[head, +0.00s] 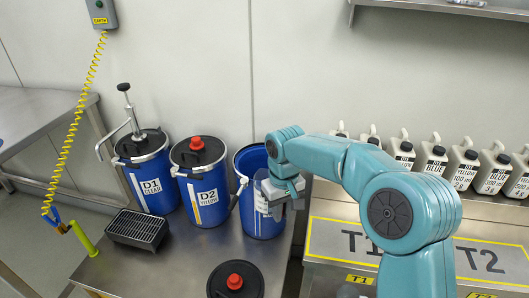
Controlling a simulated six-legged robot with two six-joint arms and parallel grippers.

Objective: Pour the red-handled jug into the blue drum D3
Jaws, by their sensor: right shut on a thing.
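The open blue drum (247,164) stands right of the drums marked D1 and D2. Its label is hidden behind my gripper and the jug, so I cannot read D3 on it. My right gripper (282,197) is in front of the drum's right side, shut on a clear, see-through jug (262,190). The jug is small in the picture, and I cannot make out its red handle or how far it tilts. I see no stream of liquid. My left gripper is not in view.
Drum D1 (146,183) has a pump on top; drum D2 (204,195) has a lid with a red cap. A loose black lid (235,281) lies in front. A black grated box (137,229) stands at left. Several labelled canisters (433,159) line the right bench.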

